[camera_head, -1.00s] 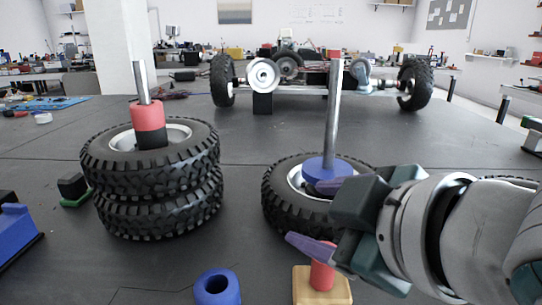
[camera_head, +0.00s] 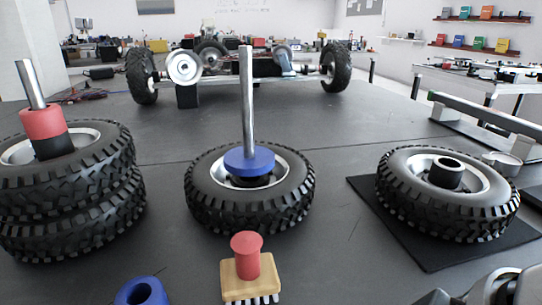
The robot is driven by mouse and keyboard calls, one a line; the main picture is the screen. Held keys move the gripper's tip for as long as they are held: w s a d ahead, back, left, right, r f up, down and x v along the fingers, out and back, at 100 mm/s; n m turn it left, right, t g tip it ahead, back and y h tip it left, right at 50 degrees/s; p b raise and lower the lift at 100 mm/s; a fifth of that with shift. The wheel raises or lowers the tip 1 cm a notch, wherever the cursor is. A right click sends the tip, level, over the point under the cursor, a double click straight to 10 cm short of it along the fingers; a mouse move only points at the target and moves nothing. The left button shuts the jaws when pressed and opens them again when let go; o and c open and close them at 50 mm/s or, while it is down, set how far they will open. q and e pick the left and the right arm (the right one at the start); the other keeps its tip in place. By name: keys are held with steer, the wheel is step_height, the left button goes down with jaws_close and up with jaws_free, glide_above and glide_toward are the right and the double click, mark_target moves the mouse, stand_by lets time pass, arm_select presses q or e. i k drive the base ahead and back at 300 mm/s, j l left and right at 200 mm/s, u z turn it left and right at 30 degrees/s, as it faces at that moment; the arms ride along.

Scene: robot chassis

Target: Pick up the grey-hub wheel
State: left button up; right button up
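A wheel with a light-grey hub and a dark centre (camera_head: 438,198) lies flat on a black mat (camera_head: 392,238) at the right. A second wheel (camera_head: 220,205) lies flat in the middle, with a blue collar (camera_head: 249,161) and an upright metal rod (camera_head: 246,100) at its hub. Two stacked wheels (camera_head: 70,220) stand at the left, with a red collar (camera_head: 43,122) and a rod on top. All visible hubs look light grey. Part of my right arm shows at the bottom right corner; its fingertips are not clearly visible. My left gripper is not in view.
A brush with a red knob (camera_head: 247,257) and a blue ring-shaped part (camera_head: 141,292) lie at the front. A chassis with wheels (camera_head: 240,72) stands at the back. A metal rail (camera_head: 485,118) lies behind the right wheel. Dark table is clear between the middle and right wheels.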

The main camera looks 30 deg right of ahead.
mark_target(448, 194)
steer(key=z, duration=2)
